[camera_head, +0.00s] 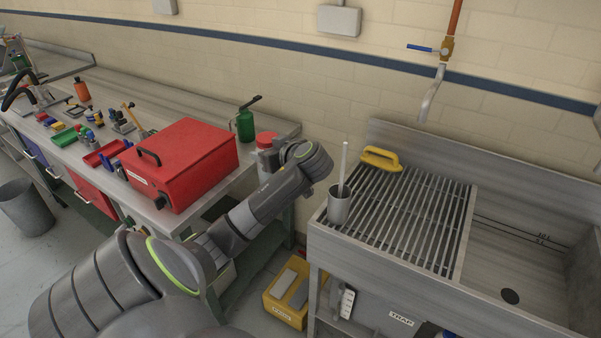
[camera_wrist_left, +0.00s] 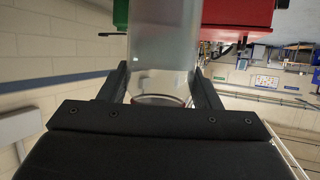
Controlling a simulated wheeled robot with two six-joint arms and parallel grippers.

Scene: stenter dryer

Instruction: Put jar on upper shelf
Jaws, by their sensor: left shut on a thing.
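The jar (camera_head: 265,158) has a red lid and a pale, see-through body. In the head view it is at the right end of the workbench, just left of my left gripper (camera_head: 277,150), partly hidden by it. In the left wrist view, the clear jar (camera_wrist_left: 163,45) stands between the two dark fingers of the left gripper (camera_wrist_left: 160,88), which is shut on it. I cannot tell whether its base touches the bench. My right gripper is not in view. I cannot make out an upper shelf.
A red toolbox (camera_head: 185,165) and a green oil can (camera_head: 245,122) are left of the jar. Tools and small parts cover the far bench. A yellow crate (camera_head: 285,312) is on the floor.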

